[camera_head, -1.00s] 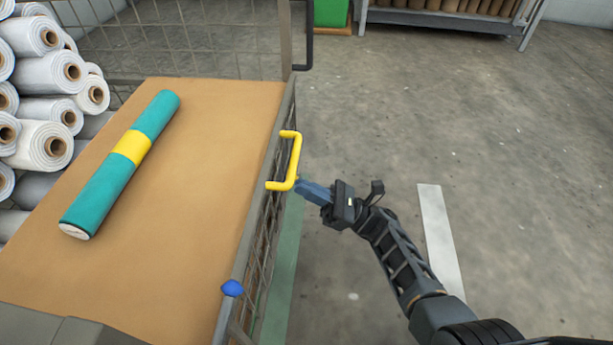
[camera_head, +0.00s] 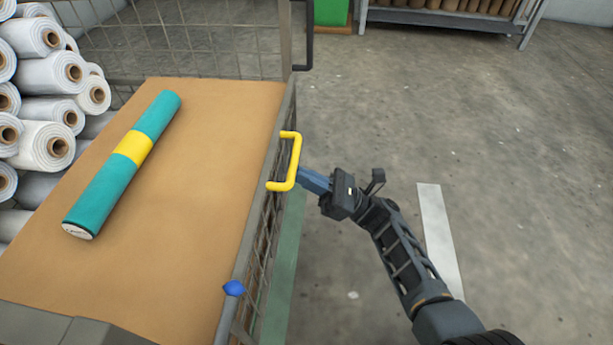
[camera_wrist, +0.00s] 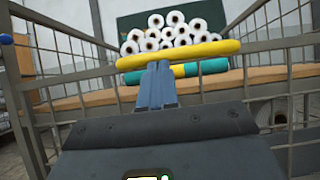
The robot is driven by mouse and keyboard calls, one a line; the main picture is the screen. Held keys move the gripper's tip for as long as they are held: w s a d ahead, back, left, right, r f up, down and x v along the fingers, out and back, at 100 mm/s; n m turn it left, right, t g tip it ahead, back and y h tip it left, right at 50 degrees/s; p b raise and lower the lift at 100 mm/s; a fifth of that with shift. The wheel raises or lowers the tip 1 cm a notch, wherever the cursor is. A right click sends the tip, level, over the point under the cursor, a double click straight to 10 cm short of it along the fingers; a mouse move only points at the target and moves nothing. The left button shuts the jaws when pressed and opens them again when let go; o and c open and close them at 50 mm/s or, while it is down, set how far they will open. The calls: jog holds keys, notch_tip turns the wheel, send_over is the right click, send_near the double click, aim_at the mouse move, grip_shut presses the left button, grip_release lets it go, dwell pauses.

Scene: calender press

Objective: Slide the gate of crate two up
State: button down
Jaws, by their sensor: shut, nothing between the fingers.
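The crate is a wire-mesh cage with a brown board inside (camera_head: 190,250). Its mesh gate (camera_head: 262,225) on the right side carries a yellow handle (camera_head: 296,160). My gripper (camera_head: 302,176) is shut and empty, with its blue fingertips close beside the handle. In the wrist view the closed fingers (camera_wrist: 157,85) point at the yellow handle bar (camera_wrist: 200,52), which crosses just above the fingertips. I cannot tell whether they touch it. The gate stands low, its top edge near the level of the board. No crate number is visible.
A teal roll with a yellow band (camera_head: 125,165) lies on the board. White rolls (camera_head: 45,90) are stacked at left. A blue knob (camera_head: 233,288) sits on the near gate edge. A rack (camera_head: 450,18) stands at the back; the floor at right is clear.

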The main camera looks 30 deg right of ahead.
notch_tip(320, 180, up, 21)
jog(key=p, duration=1.9)
jog(key=shift+f, duration=0.1)
jog(key=shift+w+f, duration=0.1)
